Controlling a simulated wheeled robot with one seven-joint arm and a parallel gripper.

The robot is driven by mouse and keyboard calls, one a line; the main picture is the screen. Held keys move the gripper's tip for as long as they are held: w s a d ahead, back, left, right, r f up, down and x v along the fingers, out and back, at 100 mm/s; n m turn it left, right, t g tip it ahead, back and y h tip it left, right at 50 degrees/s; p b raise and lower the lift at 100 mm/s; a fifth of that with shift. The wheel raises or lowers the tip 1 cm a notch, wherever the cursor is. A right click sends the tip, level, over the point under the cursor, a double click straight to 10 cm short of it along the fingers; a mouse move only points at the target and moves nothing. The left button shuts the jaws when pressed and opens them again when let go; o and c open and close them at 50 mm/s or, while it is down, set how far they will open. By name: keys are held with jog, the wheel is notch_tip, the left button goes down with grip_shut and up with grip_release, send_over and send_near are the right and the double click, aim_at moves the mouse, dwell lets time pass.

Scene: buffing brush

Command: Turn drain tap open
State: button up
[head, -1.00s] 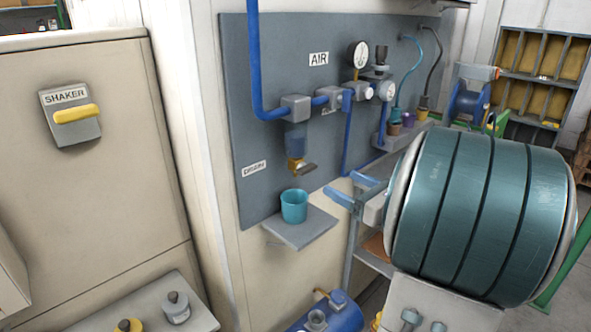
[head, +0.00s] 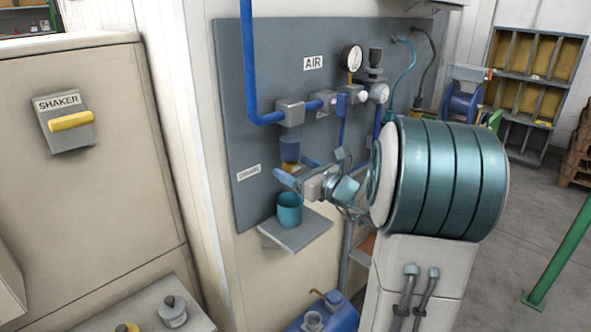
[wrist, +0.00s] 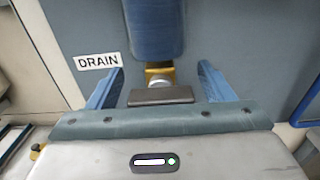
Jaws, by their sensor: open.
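The drain tap shows in the wrist view as a brass body (wrist: 160,74) with a dark flat lever (wrist: 160,97), below a blue bowl (wrist: 154,30). The lever lies between the blue fingers of my gripper (wrist: 160,70), with a gap on each side. My gripper is open and holds nothing. In the head view my gripper (head: 297,170) is just below the blue bowl (head: 289,149) and hides most of the tap. A DRAIN label (wrist: 97,61) is on the panel left of the tap.
A teal cup (head: 289,212) stands on a small grey shelf (head: 302,236) under my gripper. The grey panel (head: 250,80) behind carries blue air pipes, a gauge (head: 351,58) and fittings above the tap. A blue tank (head: 330,315) is below.

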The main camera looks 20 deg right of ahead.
jog(key=c, duration=1)
jog(key=shift+f+n+b, duration=0.25)
jog(key=shift+n+b, duration=0.15)
jog(key=shift+b, duration=0.5)
jog(key=shift+a+n+b, duration=0.1)
jog(key=shift+n+b, duration=0.5)
jog(key=shift+b, duration=0.4)
jog(key=shift+r+n+b, duration=0.15)
jog(key=shift+n+b, duration=0.35)
jog(key=shift+b, duration=0.1)
jog(key=o, duration=1)
jog(key=shift+r, duration=0.1)
